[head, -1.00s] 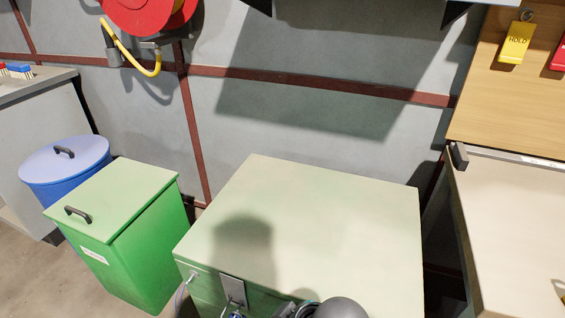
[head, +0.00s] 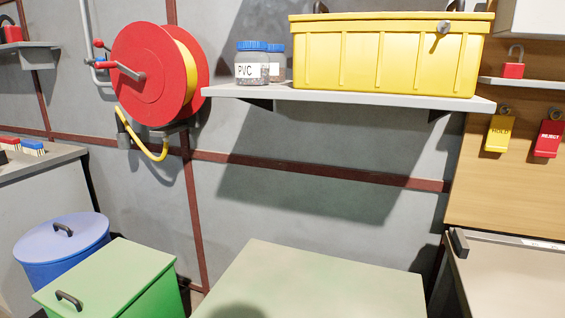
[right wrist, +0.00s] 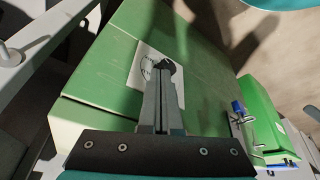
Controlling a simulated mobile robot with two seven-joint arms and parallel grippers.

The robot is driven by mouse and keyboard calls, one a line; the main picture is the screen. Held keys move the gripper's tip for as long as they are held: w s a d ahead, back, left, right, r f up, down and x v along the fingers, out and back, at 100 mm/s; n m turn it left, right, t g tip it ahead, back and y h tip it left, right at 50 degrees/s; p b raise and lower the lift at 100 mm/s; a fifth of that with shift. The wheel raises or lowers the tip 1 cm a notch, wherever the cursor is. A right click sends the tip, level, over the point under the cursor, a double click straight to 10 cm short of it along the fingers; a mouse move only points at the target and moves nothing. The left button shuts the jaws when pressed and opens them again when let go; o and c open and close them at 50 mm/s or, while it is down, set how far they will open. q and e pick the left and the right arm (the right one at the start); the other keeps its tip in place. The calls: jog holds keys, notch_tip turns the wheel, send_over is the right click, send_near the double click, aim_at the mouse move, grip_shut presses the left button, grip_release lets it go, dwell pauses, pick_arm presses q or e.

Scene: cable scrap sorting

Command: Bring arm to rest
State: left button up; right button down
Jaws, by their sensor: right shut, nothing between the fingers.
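My right gripper (right wrist: 160,80) shows in the right wrist view, its two fingers together with nothing between them. It points at the front of the green cabinet (right wrist: 95,85), where a pale plate with a dark fitting (right wrist: 150,66) lies behind the fingertips. I cannot tell the gap between fingertips and plate. The cabinet's pale green top (head: 320,285) shows at the bottom of the head view. Neither of my grippers is in the head view, and my left gripper is in no view.
A green lidded bin (head: 110,280) and a blue lidded bin (head: 65,245) stand left of the cabinet. A wall shelf (head: 350,98) holds a yellow crate (head: 385,60) and jars (head: 252,66). A red hose reel (head: 150,75) hangs left. A worktop (head: 515,280) stands right.

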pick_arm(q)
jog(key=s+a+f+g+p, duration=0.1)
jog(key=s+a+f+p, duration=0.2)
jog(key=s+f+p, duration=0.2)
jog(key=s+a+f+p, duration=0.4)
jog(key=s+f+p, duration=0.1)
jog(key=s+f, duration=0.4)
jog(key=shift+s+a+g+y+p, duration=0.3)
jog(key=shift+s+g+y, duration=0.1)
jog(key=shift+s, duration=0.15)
pick_arm(e)
jog(key=s+d+f+g, duration=0.1)
jog(key=s+d+f, duration=0.2)
jog(key=s+f, duration=0.4)
jog(key=s+d+f, duration=0.4)
jog(key=s+f, duration=0.3)
jog(key=s, duration=0.1)
jog(key=shift+d+g+h, duration=0.3)
jog(key=shift+g+h, duration=0.1)
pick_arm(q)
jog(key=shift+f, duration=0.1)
pick_arm(e)
jog(key=shift+s+f, duration=0.1)
